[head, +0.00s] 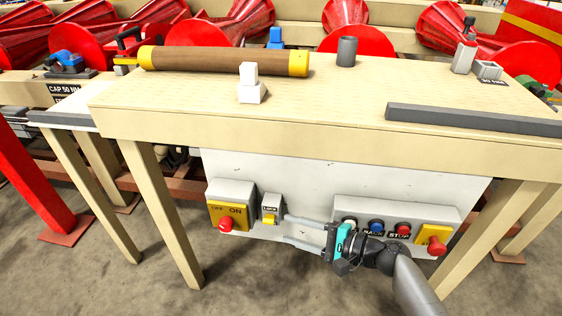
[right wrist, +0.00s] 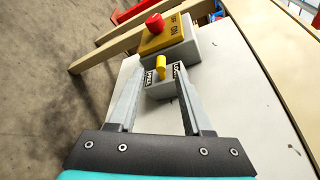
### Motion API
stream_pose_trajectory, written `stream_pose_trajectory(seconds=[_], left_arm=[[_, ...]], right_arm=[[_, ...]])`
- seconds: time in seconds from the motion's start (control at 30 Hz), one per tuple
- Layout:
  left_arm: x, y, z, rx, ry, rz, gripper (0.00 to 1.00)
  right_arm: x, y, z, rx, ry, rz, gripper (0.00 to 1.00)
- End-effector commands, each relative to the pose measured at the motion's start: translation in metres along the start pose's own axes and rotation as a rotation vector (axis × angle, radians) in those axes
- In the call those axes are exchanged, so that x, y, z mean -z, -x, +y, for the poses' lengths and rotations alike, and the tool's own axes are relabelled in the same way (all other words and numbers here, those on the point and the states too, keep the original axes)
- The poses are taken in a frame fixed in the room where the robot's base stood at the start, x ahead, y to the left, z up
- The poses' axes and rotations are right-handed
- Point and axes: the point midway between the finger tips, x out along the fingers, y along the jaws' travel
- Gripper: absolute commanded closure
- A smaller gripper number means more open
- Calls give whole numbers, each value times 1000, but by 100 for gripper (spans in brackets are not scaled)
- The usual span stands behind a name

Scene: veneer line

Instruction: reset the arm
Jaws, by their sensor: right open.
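My right gripper (head: 286,229) is open and empty in front of the white panel (head: 300,175) under the table. Its two fingers point left toward a small grey switch box (head: 272,204) with a yellow lever (head: 268,219). In the right wrist view the yellow lever (right wrist: 160,65) shows between the open fingertips (right wrist: 160,80), and the fingers look apart from it. My right arm comes in from the lower right. My left gripper is not in view.
A grey box (head: 232,192) with a yellow plate and red knob is left of the switch. A button box (head: 420,212) with several buttons and a red-knobbed yellow plate is right. On the table (head: 330,100) lie a brown roller (head: 220,61) and a dark bar (head: 470,117).

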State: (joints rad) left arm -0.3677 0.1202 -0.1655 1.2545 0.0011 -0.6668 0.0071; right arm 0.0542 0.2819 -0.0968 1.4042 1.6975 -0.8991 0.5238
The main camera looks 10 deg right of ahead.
Motion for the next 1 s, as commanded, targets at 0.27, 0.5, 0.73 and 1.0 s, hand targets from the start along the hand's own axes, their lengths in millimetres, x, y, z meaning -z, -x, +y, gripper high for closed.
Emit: stream_pose_trajectory(seconds=[0.27, 0.5, 0.73, 1.0], left_arm=[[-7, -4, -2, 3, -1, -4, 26], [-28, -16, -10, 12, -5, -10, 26], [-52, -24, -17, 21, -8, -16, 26], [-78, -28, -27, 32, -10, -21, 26]], right_arm=[[24, 4, 47, -106, 46, 105, 50], [75, 50, 190, -487, 273, 343, 50], [85, 125, 310, -895, 587, 390, 50], [57, 209, 407, -1276, 1010, 188, 50]])
